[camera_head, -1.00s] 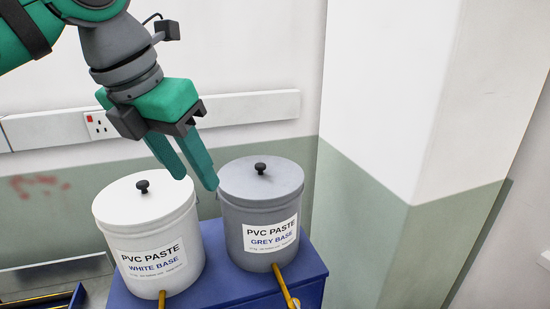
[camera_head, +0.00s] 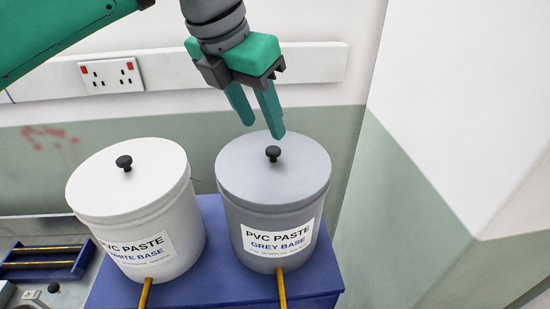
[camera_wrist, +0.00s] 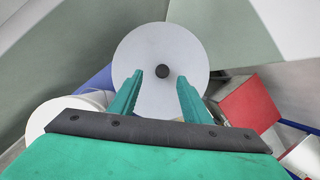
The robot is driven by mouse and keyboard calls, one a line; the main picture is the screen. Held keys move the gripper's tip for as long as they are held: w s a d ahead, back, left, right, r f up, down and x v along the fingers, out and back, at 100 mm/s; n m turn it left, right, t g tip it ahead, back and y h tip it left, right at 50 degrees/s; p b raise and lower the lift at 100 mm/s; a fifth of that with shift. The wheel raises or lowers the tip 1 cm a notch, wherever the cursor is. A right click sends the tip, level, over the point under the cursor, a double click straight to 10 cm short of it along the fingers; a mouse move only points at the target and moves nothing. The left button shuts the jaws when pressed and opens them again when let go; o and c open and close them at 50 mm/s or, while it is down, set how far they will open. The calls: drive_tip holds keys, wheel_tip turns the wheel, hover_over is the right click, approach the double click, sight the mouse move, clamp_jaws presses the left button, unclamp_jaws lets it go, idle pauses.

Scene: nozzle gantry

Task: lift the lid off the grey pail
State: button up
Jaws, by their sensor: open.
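The grey pail (camera_head: 262,229) stands upright on a blue stand, with a label reading "PVC PASTE GREY BASE". Its grey lid (camera_head: 240,178) is on and has a small black knob (camera_head: 273,153) at the centre. In the wrist view the lid (camera_wrist: 160,100) is seen from above, its knob (camera_wrist: 162,71) lying between and beyond the fingertips. My gripper (camera_head: 263,130) is open and empty, its fingers pointing down above the lid, just behind and above the knob in the head view. It also shows in the wrist view (camera_wrist: 160,76). I cannot tell the exact gap to the knob.
A white pail (camera_head: 138,210) with its own black knob stands close to the left on the same blue stand (camera_head: 215,285). Yellow bars (camera_head: 282,288) run out in front of the pails. A wall with a socket strip (camera_head: 112,75) is behind; a wall corner is at right.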

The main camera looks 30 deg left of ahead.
sight(273, 149)
drive_tip(key=shift+x, duration=0.8)
drive_tip(key=shift+s+d+x, duration=0.1)
drive_tip(key=shift+s+x, duration=0.05)
drive_tip(key=shift+x, duration=1.05)
drive_tip(key=shift+s+d+x, duration=0.1)
drive_tip(key=shift+d+x, duration=0.05)
drive_tip(key=shift+x, duration=1.1)
clamp_jaws()
